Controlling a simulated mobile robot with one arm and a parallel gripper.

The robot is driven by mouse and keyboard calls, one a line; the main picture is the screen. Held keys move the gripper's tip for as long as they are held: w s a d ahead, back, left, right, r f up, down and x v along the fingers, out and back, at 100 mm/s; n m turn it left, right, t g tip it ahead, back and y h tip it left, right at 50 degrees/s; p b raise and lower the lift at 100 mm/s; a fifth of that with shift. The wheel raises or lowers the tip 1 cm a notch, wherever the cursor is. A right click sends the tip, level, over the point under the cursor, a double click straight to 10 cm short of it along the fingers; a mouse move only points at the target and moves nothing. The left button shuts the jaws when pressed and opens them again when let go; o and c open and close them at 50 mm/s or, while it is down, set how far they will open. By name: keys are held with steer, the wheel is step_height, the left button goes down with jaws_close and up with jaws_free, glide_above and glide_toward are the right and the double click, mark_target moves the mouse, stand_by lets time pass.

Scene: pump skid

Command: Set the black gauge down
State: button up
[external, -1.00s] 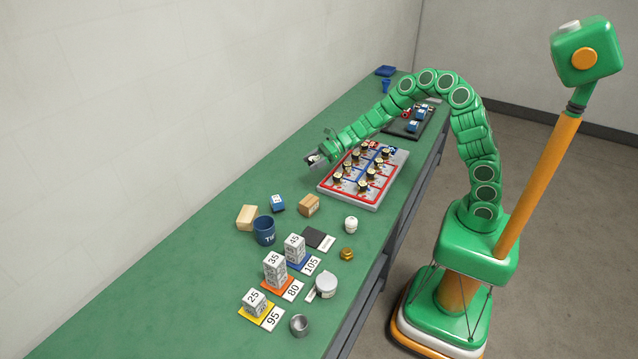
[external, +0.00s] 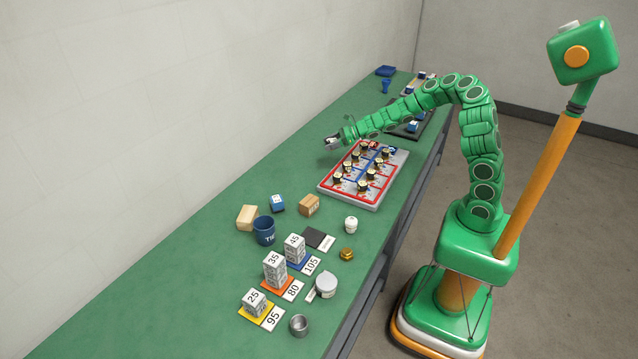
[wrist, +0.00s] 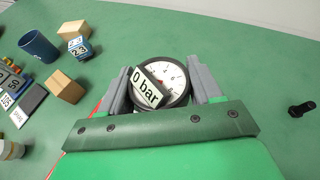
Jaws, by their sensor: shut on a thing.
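My gripper (external: 333,143) is shut on the black gauge (wrist: 174,78), whose round white dial and black rim show between the two grey fingers in the wrist view. A white tag reading "0 bar" (wrist: 148,88) lies across part of the dial. In the external view the gripper is at the far left corner of the pump skid board (external: 350,200), near the green bench top (external: 200,250). I cannot tell whether the gauge touches the bench.
A dark blue mug (external: 264,231), a blue block (external: 277,203) and wooden blocks (external: 309,205) stand nearer the camera. A black fitting (wrist: 301,109) lies right of the gripper in the wrist view. The bench left of the board is clear.

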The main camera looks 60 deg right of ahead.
mark_target(308, 163)
steer(key=w+f, duration=0.2)
steer(key=w, duration=0.1)
steer(key=w+f, duration=0.2)
steer(key=w, duration=0.2)
steer(key=w+f, duration=0.3)
steer(key=shift+w+d+f, duration=0.1)
steer(key=shift+w+d, duration=0.2)
steer(key=shift+w, duration=0.1)
steer(key=shift+w+f, duration=1)
steer(key=shift+f, duration=0.15)
steer(key=shift+d+f, duration=0.1)
steer(key=shift+f, duration=1.35)
steer(key=shift+f, duration=0.1)
steer(key=o, duration=1.2)
steer(key=shift+c, duration=0.2)
